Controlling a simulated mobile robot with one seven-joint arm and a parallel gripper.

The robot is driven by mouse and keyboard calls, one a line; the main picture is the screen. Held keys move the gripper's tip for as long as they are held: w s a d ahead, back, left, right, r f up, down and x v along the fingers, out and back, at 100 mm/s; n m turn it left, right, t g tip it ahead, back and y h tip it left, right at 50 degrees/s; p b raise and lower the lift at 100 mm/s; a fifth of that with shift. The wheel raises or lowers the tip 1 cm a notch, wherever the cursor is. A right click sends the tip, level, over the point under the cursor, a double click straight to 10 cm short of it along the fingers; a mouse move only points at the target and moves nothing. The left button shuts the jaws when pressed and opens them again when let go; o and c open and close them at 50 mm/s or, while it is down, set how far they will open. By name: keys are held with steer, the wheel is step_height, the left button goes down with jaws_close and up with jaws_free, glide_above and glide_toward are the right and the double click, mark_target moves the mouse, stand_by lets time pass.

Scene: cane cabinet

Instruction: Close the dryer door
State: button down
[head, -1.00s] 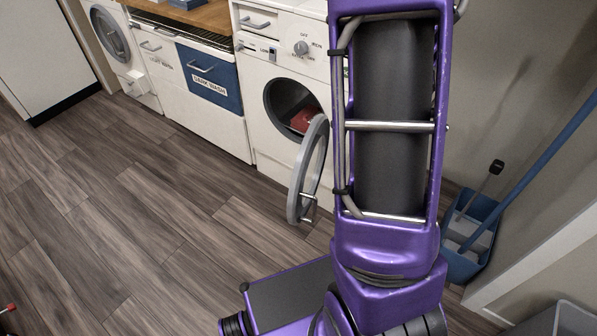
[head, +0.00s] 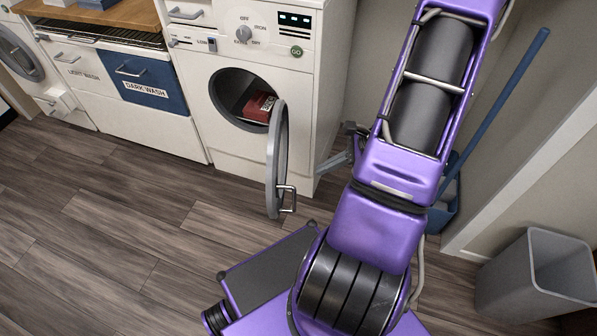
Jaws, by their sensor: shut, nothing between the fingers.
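The dryer (head: 262,45) is a white machine with a dial, a small display and a green GO button. Its round grey-rimmed door (head: 277,160) stands wide open, swung out at the right side of the opening and seen nearly edge-on. A metal handle (head: 288,198) is on the door's right face, low down. My gripper (head: 322,170) shows partly from behind my purple arm, to the right of the door and in front of the dryer's lower right. Its fingers look together and empty, apart from the door. The rest of it is hidden by the arm.
A dark red item (head: 260,107) lies inside the drum. Labelled laundry drawers (head: 150,80) and another machine (head: 18,50) stand left. A blue dustpan with a long handle (head: 497,110) leans at the right wall, near a grey bin (head: 535,280). The wood floor at left is clear.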

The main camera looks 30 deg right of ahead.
mark_target(275, 184)
steer(key=shift+w+a+r+b+x, duration=0.25)
steer(key=shift+a+r+x, duration=0.1)
steer(key=shift+x, duration=1.7)
steer(key=shift+w+a+r+b+x, duration=0.1)
steer(key=shift+a+r+b+x, duration=0.15)
steer(key=shift+x, duration=1.8)
steer(key=shift+w+a+r+b+x, duration=0.25)
steer(key=shift+r+x, duration=0.15)
steer(key=shift+x, duration=1.65)
